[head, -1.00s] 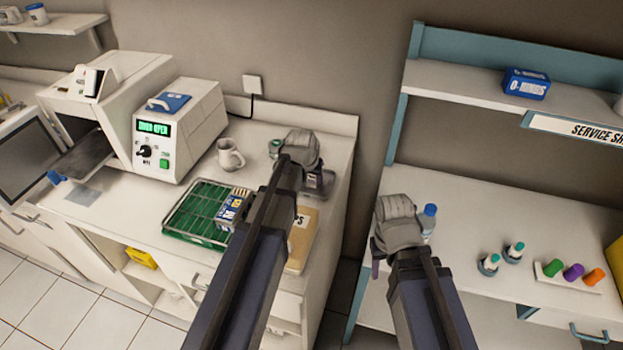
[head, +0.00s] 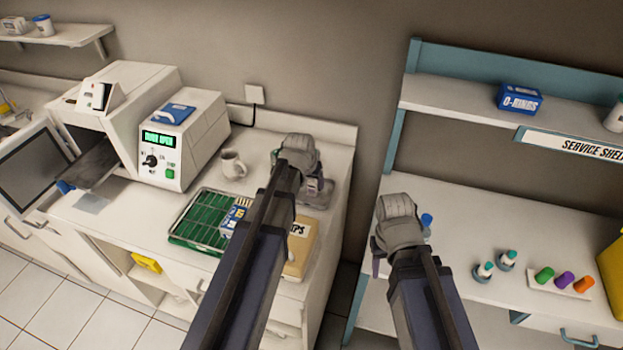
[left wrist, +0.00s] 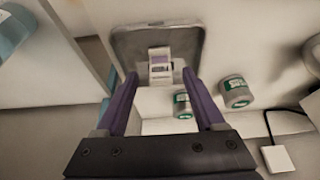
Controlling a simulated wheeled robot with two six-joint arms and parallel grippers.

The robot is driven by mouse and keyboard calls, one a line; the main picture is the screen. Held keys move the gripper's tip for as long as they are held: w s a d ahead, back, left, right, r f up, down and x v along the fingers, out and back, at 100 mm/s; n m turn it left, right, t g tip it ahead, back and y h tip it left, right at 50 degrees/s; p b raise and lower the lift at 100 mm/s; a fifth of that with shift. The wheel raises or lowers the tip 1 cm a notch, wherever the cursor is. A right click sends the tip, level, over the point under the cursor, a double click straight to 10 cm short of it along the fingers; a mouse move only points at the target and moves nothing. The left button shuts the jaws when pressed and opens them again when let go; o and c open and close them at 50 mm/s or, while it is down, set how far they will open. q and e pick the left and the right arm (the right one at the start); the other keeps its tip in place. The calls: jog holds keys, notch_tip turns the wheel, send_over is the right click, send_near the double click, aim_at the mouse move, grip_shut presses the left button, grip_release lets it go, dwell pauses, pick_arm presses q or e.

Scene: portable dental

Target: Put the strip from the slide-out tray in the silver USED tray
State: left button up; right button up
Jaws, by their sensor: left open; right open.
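The slide-out tray (head: 98,166) sticks out of the white machine at the left; no strip can be made out on it. A small white and purple strip-like piece (left wrist: 160,66) lies on a silver tray (left wrist: 128,42) in the left wrist view. This tray also shows in the head view (head: 322,198), partly behind my left gripper (head: 300,158). In the left wrist view the purple fingers of my left gripper (left wrist: 160,80) are open, one either side of the piece, with no clear contact. My right gripper (head: 392,232) is open and empty in front of the service shelf.
A green rack (head: 195,218), a blue and white box (head: 234,217) and a tan box (head: 300,247) stand on the counter left of and before the silver tray. A mug (head: 232,165) is behind them. Green-labelled jars (left wrist: 236,92) stand near the tray. A gap separates counter and shelf.

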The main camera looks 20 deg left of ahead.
pick_arm(q)
jog(key=p+v, duration=0.6)
jog(key=v, duration=0.1)
jog(key=s+d+m+g, duration=0.1)
jog(key=s+d+g, duration=0.1)
jog(key=s+d, duration=0.4)
jog(key=s+d+f+m+g+y, duration=0.1)
jog(key=s+d+m+g, duration=0.1)
jog(key=s+d, duration=0.5)
jog(key=s+g, duration=0.1)
jog(key=s, duration=0.5)
jog(key=shift+s+d+f+y, duration=0.15)
jog(key=shift+s+d+y, duration=0.05)
jog(key=shift+s+y, duration=0.15)
jog(key=shift+f+b, duration=0.1)
jog(key=shift+b, duration=0.25)
